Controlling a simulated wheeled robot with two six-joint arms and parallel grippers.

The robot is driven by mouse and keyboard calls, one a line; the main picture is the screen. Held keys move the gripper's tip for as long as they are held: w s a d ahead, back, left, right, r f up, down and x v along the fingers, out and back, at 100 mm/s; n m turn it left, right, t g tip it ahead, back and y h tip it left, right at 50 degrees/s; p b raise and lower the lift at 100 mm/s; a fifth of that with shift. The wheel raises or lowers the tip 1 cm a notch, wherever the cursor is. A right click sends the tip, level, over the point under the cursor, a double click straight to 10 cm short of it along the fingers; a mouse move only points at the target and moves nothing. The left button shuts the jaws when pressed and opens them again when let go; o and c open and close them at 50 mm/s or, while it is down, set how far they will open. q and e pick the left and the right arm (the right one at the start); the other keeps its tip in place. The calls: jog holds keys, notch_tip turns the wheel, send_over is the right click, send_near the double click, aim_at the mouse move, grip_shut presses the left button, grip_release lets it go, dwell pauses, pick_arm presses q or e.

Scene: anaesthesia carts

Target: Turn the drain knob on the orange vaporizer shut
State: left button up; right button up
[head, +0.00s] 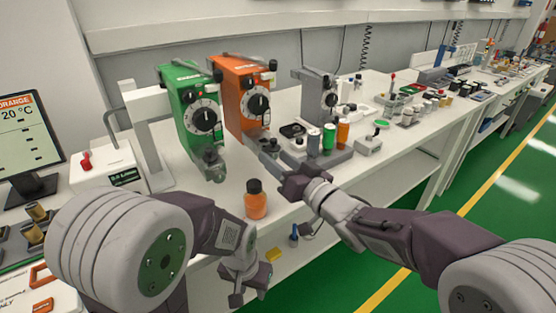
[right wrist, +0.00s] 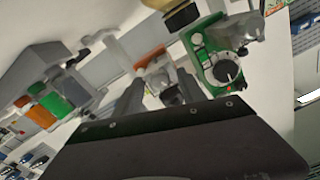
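The orange vaporizer (head: 236,85) stands on the white bench between a green one and a grey one, its black dial facing forward. Its lower front, with the drain parts (head: 264,143), is partly hidden by my right gripper (head: 277,170), just in front of it. In the right wrist view, the fingers of my right gripper (right wrist: 160,95) are apart, with dark parts of the orange vaporizer (right wrist: 150,56) showing between and beyond them. I cannot tell whether they touch the knob. My left gripper (head: 250,287) hangs low before the bench front, empty, its fingers apart.
The green vaporizer (head: 190,108) is close on the left; it also shows in the right wrist view (right wrist: 208,65). An orange bottle (head: 256,203) stands near the front edge. A rack with coloured bottles (head: 328,138) is to the right. A monitor (head: 28,140) reads "ORANGE 20 °C".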

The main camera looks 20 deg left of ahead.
jog(key=v, duration=0.9)
